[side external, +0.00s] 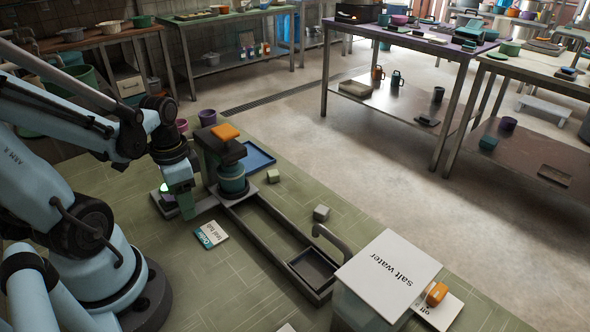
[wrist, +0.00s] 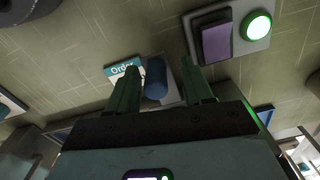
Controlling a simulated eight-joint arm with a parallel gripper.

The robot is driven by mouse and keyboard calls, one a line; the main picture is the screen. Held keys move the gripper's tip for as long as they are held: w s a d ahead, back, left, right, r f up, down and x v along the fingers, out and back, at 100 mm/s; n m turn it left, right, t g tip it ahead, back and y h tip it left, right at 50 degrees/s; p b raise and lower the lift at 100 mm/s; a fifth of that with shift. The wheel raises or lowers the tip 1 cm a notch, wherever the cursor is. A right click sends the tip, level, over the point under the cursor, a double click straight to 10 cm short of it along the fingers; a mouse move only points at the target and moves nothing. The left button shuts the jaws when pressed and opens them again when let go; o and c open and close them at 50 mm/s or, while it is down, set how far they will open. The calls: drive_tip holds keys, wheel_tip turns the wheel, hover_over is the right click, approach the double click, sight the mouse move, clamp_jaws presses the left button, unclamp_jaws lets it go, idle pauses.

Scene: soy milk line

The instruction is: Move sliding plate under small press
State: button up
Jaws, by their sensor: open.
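The small press (side external: 208,158) stands on the green table with an orange block on top and a blue round part (side external: 232,178) below its head. A rail frame (side external: 262,233) runs from it towards the lower right. A dark square plate (side external: 313,268), which looks like the sliding plate, lies at the rail's near end, away from the press. A curved grey handle (side external: 332,238) rises beside it. My gripper (side external: 183,205) is open, left of the press, far from the plate. In the wrist view its green fingers (wrist: 160,92) are apart, with a blue rounded part (wrist: 155,78) showing between them.
A panel with a purple switch (wrist: 216,42) and lit green button (wrist: 258,26) is close to my gripper. An order card (side external: 211,234) lies near the rail. A salt water box (side external: 390,268) stands right of the plate. Two small grey cubes lie beyond the rail.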

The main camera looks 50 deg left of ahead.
wheel_tip(320, 180, up, 12)
idle(0.9)
drive_tip(key=w+a+r+m+t+y, duration=0.1)
drive_tip(key=w+r+t, duration=0.25)
drive_tip(key=w, duration=0.45)
drive_tip(key=w+a+r+m+t+y, duration=0.1)
drive_tip(key=w+r+m+t, duration=0.1)
drive_tip(key=w+r, duration=0.5)
drive_tip(key=s+d+f+n+t+h, duration=0.1)
drive_tip(key=s+d+f+n, duration=0.1)
drive_tip(key=d+f, duration=0.4)
drive_tip(key=s+d+f+n+h, duration=0.1)
drive_tip(key=d+f+n, duration=0.1)
drive_tip(key=d+f, duration=0.5)
drive_tip(key=shift+s+n+t, duration=0.35)
drive_tip(key=shift+s+n, duration=0.05)
